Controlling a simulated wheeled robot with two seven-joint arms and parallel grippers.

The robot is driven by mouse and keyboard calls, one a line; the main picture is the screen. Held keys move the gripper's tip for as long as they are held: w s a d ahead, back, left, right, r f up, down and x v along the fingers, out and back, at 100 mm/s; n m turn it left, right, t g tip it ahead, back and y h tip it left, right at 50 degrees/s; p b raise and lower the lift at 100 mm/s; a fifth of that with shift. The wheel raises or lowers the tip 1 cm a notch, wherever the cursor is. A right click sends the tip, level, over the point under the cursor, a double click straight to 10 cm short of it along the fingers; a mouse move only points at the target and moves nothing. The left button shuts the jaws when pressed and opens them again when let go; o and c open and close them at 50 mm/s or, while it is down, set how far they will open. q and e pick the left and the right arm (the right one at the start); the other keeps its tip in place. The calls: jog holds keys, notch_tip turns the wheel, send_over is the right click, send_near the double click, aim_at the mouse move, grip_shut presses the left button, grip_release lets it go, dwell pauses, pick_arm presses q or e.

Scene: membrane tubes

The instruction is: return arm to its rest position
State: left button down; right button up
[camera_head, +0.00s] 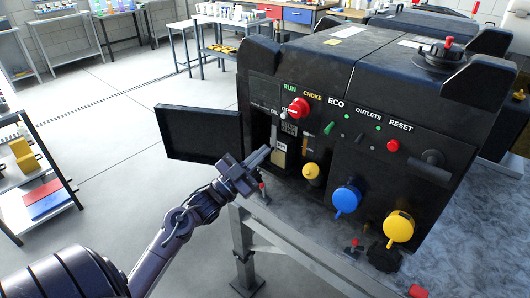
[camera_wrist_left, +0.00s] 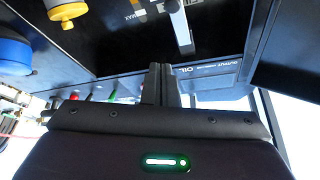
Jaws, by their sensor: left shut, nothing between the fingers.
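My left arm comes in from the lower left in the head view. Its gripper (camera_head: 262,154) is shut and empty, in front of the open compartment (camera_head: 285,150) of a black machine (camera_head: 370,110). In the left wrist view the two fingers of the left gripper (camera_wrist_left: 160,72) lie together with nothing between them. My right gripper is in neither view.
An open black door (camera_head: 200,134) stands left of the gripper. A yellow knob (camera_head: 312,173), a blue cap (camera_head: 345,199) and a yellow cap (camera_head: 399,226) stick out from the machine front. The machine stands on a grey metal table (camera_head: 300,228). The floor beyond the door is clear.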

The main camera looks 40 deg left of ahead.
pick_arm(q)
jog(key=a+b+v, duration=0.1)
jog(key=v, duration=0.5)
jog(key=shift+f, duration=0.4)
